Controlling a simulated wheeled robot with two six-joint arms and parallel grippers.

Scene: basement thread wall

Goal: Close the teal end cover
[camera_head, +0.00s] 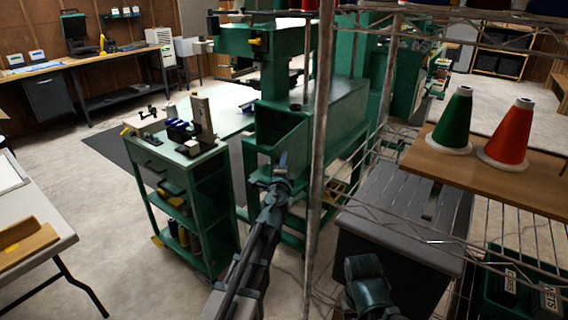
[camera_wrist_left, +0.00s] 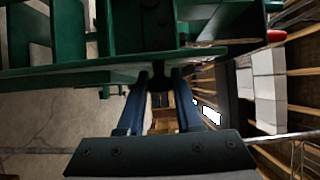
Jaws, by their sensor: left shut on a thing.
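The teal end cover (camera_head: 262,176) shows in the head view as a green panel at the near end of the green machine (camera_head: 335,105). The box end above it stands open, with a dark inside. My left gripper (camera_head: 281,178) reaches up to this end and is shut on the cover at its near edge. In the left wrist view the blue fingers of my left gripper (camera_wrist_left: 159,84) meet a green edge (camera_wrist_left: 90,70). The exact grip spot is mostly hidden. My right gripper is not in view; only part of my right arm shows at the bottom.
A green trolley (camera_head: 185,160) with tools stands left of the machine. A wire rack post (camera_head: 318,130) rises close to the right of my left arm. A wooden shelf (camera_head: 510,175) holds a green cone (camera_head: 455,120) and a red cone (camera_head: 508,135).

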